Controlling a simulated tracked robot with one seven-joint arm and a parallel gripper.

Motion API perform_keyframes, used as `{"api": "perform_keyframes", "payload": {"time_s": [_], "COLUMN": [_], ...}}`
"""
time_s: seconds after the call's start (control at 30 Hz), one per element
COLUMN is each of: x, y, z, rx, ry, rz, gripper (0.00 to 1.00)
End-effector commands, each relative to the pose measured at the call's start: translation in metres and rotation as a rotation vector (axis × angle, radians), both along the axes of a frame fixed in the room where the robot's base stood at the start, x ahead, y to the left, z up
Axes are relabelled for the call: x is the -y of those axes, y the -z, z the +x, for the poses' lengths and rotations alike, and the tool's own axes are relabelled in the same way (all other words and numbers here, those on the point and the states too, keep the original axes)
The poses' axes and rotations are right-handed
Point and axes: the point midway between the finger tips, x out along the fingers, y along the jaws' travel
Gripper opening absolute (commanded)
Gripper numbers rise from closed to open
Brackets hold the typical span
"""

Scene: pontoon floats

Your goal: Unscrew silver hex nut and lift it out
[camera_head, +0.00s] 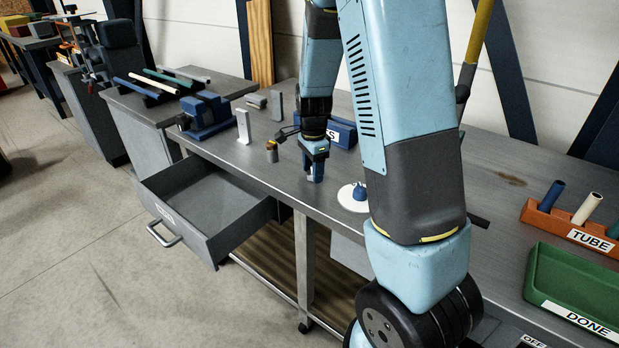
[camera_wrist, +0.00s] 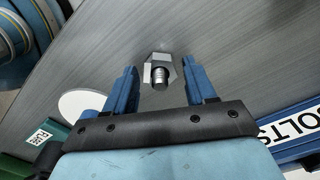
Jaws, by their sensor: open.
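The silver hex nut (camera_wrist: 161,66) sits around a short threaded stud (camera_wrist: 160,77) on the grey metal bench top in the wrist view. My gripper (camera_wrist: 159,72) is open, with one blue finger on each side of the nut and a visible gap to each. In the head view my gripper (camera_head: 315,177) points down close above the bench near its front edge. The nut cannot be made out there; my gripper and arm cover that spot.
A blue BOLTS bin (camera_head: 342,134) stands behind my gripper; a white disc (camera_head: 350,205) with a blue piece lies to the right. A drawer (camera_head: 205,218) hangs open at front left. An orange TUBE rack (camera_head: 572,232) and green DONE tray (camera_head: 570,285) are far right.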

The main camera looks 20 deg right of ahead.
Motion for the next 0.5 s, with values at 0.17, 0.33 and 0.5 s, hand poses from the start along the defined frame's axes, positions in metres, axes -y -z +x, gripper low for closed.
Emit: {"api": "perform_keyframes", "payload": {"time_s": [0.17, 0.33, 0.5], "x": [-0.0008, -0.0008, -0.0006], "y": [0.0001, 0.0001, 0.0002], "z": [0.0, -0.0001, -0.0002], "rx": [0.0, 0.0, -0.001], "ry": [0.207, 0.407, 0.611], "rz": [0.0, -0.001, -0.001], "gripper": [0.55, 0.55, 0.55]}}
